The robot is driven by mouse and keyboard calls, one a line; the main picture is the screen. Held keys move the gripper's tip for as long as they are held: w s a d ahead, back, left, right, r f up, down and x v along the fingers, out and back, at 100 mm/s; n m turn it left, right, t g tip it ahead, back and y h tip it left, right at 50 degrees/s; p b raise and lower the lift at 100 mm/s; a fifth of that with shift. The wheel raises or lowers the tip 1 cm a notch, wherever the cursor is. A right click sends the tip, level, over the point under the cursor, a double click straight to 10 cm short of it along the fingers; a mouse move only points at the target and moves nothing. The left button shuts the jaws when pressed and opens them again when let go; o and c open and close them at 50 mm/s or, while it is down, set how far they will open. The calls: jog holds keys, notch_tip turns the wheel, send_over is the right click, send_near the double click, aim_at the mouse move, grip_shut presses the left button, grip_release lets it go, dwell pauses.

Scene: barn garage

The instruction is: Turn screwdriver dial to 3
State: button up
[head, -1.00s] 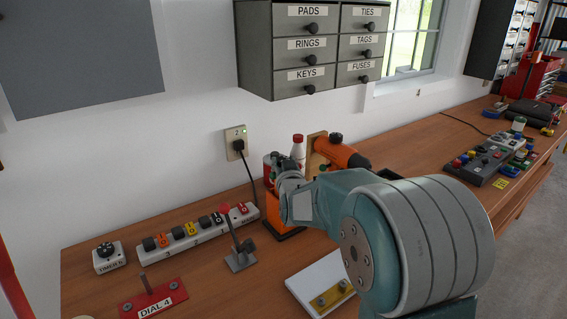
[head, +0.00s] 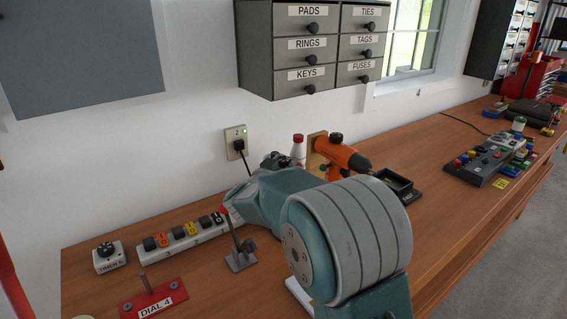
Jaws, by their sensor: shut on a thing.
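My gripper (head: 277,161) shows only as a small dark part beyond my arm's wrist, near the wall end of the bench. Its jaws are shut, but my arm hides the fingertips and where they touch. An orange tool standing on a black base showed below the gripper earlier; my arm now covers it, so its dial and setting cannot be read. An orange drill-like tool (head: 341,154) with a black knob on top is in plain view to the right of my gripper, apart from it.
A power strip (head: 184,239), a lever on a grey base (head: 240,260), a red DIAL 4 plate (head: 154,301) and a timer (head: 108,256) stand on the left. A white bottle (head: 299,149) and wall outlet (head: 236,143) are close behind. Drawers (head: 310,48) hang above.

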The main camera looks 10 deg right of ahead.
jog(key=shift+m+g+h, duration=0.6)
jog(key=shift+h, duration=0.2)
jog(key=o, duration=1.2)
jog(key=shift+c, duration=0.2)
jog(key=v, duration=1.2)
